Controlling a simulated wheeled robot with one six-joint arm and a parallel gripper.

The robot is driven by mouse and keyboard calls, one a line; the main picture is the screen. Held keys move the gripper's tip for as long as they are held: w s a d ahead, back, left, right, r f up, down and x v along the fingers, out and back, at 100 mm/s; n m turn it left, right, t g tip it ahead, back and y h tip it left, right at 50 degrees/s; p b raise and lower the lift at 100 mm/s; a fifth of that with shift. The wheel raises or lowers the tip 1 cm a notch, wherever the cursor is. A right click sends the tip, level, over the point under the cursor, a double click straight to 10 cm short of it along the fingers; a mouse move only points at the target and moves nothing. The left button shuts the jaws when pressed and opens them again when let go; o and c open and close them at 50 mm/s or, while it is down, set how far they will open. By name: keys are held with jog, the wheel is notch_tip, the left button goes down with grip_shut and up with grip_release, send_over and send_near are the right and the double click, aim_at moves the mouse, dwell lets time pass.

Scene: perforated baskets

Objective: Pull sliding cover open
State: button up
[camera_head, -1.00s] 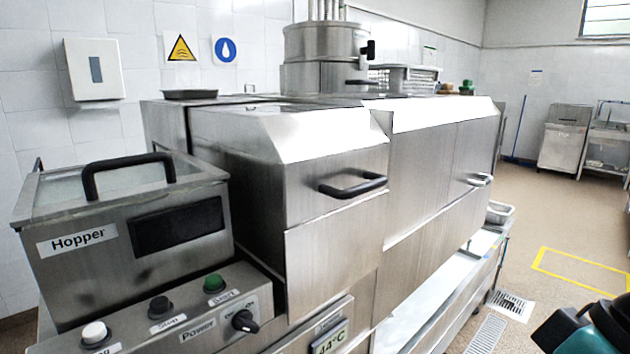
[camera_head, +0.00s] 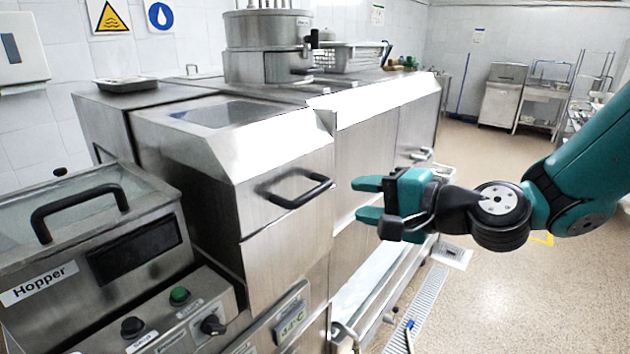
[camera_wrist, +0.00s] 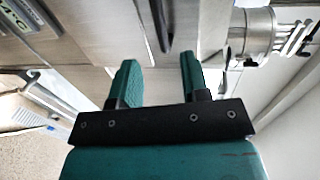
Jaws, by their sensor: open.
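A steel cover (camera_head: 285,155) with a sloped top is at the front of the machine in the head view. It has a dark bar handle (camera_head: 312,193) on its front face. The cover sits flush above a lower steel panel. My teal gripper (camera_head: 366,200) is open and empty, right of the handle and apart from it, fingers pointing left. In the wrist view my gripper (camera_wrist: 158,63) is open, and a dark bar handle (camera_wrist: 161,24) lies beyond the gap between the fingers. I cannot tell the exact distance between them.
A hopper box (camera_head: 95,250) with its own black lid handle stands at the left, above a button panel (camera_head: 165,315). A round steel vessel (camera_head: 265,45) stands on top of the machine. A second handle (camera_head: 420,155) is farther back. Open floor (camera_head: 480,300) lies at the right.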

aim_at(319, 193)
jog(key=p+x, duration=0.3)
jog(key=x, duration=0.7)
jog(key=shift+w+a+p, duration=0.15)
jog(key=shift+a+p, duration=0.1)
jog(key=shift+p, duration=0.15)
grip_shut()
